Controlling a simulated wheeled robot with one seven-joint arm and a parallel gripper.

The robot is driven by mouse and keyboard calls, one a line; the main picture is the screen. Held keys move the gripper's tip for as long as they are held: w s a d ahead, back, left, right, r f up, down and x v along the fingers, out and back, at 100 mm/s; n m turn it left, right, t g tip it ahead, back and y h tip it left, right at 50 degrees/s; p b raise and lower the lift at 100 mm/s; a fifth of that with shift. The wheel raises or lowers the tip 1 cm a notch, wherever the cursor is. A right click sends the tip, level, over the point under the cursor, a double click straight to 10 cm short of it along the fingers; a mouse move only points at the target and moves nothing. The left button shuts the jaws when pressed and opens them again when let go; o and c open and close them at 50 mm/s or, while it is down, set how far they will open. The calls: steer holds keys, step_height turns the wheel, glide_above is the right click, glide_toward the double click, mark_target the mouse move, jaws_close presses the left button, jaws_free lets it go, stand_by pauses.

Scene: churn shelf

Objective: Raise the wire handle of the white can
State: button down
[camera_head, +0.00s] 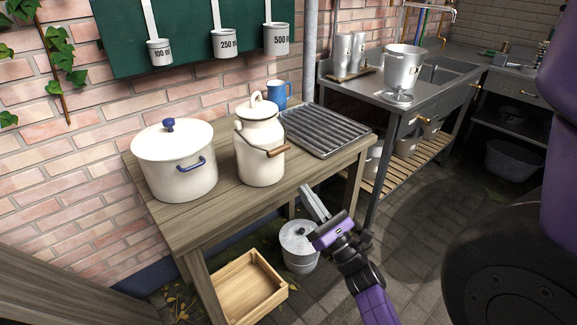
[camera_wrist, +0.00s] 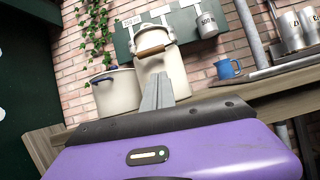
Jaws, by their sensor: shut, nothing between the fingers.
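The white can (camera_head: 260,163) is a cream milk can with a lid, standing upright on the wooden table. Its wire handle has a wooden grip (camera_head: 278,151) and hangs lowered against the can's front right side. In the wrist view the can (camera_wrist: 174,70) is straight ahead, with the wooden grip (camera_wrist: 152,52) across it. My gripper (camera_head: 304,190) is shut and empty, in front of the table edge, to the right of and below the can. It is apart from the handle. Its closed fingers (camera_wrist: 158,92) overlap the can's lower part in the wrist view.
A white pot (camera_head: 178,175) with a blue-knobbed lid stands left of the can. A blue mug (camera_head: 277,94) and a ribbed metal rack (camera_head: 325,130) are behind and right. Measuring cups (camera_head: 224,43) hang above. Below are a lidded metal bucket (camera_head: 299,245) and a wooden crate (camera_head: 248,288).

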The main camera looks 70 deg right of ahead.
steer(key=shift+a+n, duration=0.1)
steer(key=shift+n, duration=0.5)
steer(key=p+x, duration=0.2)
steer(key=x, duration=0.8)
steer(key=shift+a+r+p, duration=0.1)
steer(key=shift+r+p, duration=0.15)
steer(key=shift+p, duration=0.15)
